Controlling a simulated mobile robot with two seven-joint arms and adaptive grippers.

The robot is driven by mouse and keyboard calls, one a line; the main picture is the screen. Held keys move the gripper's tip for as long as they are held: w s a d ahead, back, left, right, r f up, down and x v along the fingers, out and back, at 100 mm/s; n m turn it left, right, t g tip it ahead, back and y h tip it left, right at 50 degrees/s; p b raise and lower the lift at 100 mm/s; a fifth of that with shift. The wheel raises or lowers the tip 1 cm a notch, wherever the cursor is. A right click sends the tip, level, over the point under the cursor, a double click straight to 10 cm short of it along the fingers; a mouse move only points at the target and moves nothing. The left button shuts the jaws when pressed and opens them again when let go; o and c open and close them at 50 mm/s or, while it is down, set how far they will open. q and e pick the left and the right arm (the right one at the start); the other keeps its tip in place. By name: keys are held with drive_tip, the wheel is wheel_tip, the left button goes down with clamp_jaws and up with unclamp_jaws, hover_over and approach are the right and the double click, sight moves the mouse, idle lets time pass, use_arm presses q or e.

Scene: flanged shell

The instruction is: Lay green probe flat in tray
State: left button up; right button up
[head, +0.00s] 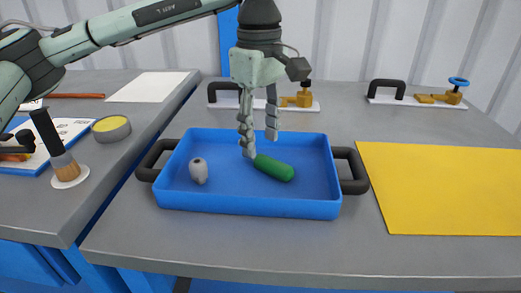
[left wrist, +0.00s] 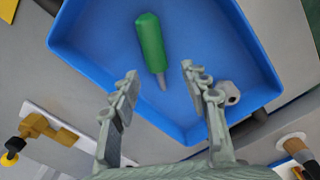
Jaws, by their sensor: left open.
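The green probe (head: 273,168) lies flat on the floor of the blue tray (head: 250,205), right of the middle in the head view. It also shows in the left wrist view (left wrist: 151,42), with its thin grey tip pointing toward my gripper. My left gripper (head: 258,148) is open and empty above the tray, close to the probe's tip end; its fingers also show in the left wrist view (left wrist: 158,80), apart from each other with the probe's tip beyond them. My right gripper is in neither view.
A grey rounded piece (head: 198,171) sits in the tray's left part. Black handles stick out at the tray's sides. A yellow mat (head: 440,190) lies to the right. Two clamps on white plates (head: 418,96) stand behind. A brush (head: 58,150) and a round tin (head: 111,128) stand left.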

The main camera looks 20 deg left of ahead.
sight(260, 158)
use_arm(q)
wheel_tip(260, 158, up, 8)
